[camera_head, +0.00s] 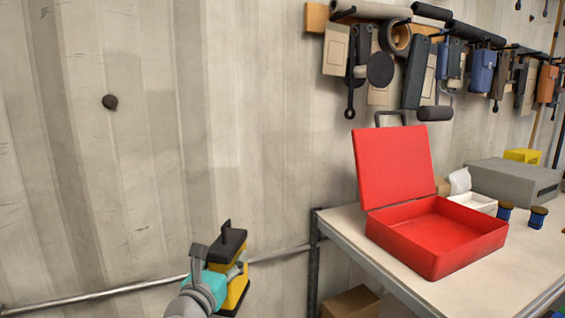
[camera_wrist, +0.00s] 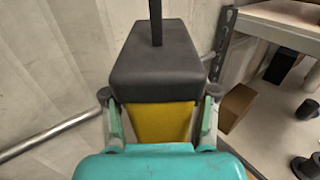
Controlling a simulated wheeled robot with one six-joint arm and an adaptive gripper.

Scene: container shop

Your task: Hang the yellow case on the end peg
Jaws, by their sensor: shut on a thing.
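The yellow case (camera_head: 238,288) has a dark top and a thin dark upright piece on it. My gripper (camera_head: 222,265) is shut on it at the lower left, in front of the wall and left of the table. In the wrist view the case (camera_wrist: 158,120) sits between the two fingers of my gripper (camera_wrist: 159,97), its dark top toward the far side. A wooden rail (camera_head: 317,17) with dark pegs runs along the wall at upper right. The peg near its left end (camera_head: 345,12) has a tan tag and dark items around it. I cannot tell whether a bare peg is there.
A table (camera_head: 345,222) at right carries an open red case (camera_head: 435,240), a white tray (camera_head: 474,202), a grey box (camera_head: 515,180) and blue spools (camera_head: 505,212). A cardboard box (camera_head: 352,302) is below the table.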

